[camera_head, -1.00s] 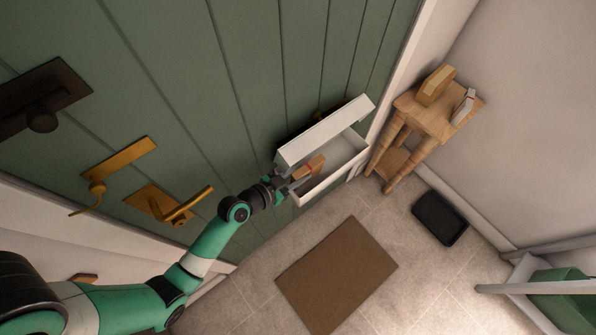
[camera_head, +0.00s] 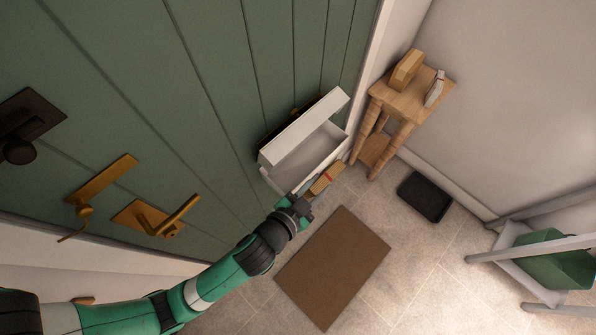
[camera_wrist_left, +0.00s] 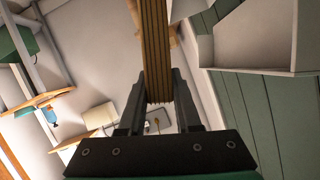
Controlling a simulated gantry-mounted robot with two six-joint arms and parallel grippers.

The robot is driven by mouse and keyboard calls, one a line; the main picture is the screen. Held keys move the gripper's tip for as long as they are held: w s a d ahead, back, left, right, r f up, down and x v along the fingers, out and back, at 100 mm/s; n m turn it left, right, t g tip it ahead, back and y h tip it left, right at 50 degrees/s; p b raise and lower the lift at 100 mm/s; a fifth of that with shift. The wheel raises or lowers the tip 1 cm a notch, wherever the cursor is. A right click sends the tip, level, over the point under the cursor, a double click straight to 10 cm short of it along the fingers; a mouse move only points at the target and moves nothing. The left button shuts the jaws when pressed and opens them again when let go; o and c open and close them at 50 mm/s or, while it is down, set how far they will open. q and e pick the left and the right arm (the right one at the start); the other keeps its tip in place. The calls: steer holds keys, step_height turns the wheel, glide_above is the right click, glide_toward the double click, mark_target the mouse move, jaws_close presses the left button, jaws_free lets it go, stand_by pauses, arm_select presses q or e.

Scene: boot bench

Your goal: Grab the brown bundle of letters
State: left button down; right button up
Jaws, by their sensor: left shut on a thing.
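The brown bundle of letters (camera_head: 326,178) has a red band around it and is held clear of the white letter box. My left gripper (camera_head: 309,192) is shut on the bundle near its lower left end. In the left wrist view the bundle (camera_wrist_left: 154,45) stands edge-on between the two dark fingers (camera_wrist_left: 159,95), its stacked layers showing. The white letter box (camera_head: 300,160) on the green door is open at the front, and no letters show inside it. My right gripper is in neither view.
A wooden stool (camera_head: 405,103) stands at the right with a tan block (camera_head: 407,68) and a white banded bundle (camera_head: 435,88) on it. A brown mat (camera_head: 332,268) and a black tray (camera_head: 425,196) lie on the floor. Brass handles (camera_head: 158,215) jut from the door.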

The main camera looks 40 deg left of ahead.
arm_select(q)
steer(key=d+r+n+h+p, duration=0.1)
steer(key=d+p, duration=0.3)
steer(key=d, duration=0.9)
steer(key=shift+s+d+r+n+h, duration=0.3)
steer(key=shift+d+r+n+h, duration=0.1)
steer(key=shift+r+n, duration=0.15)
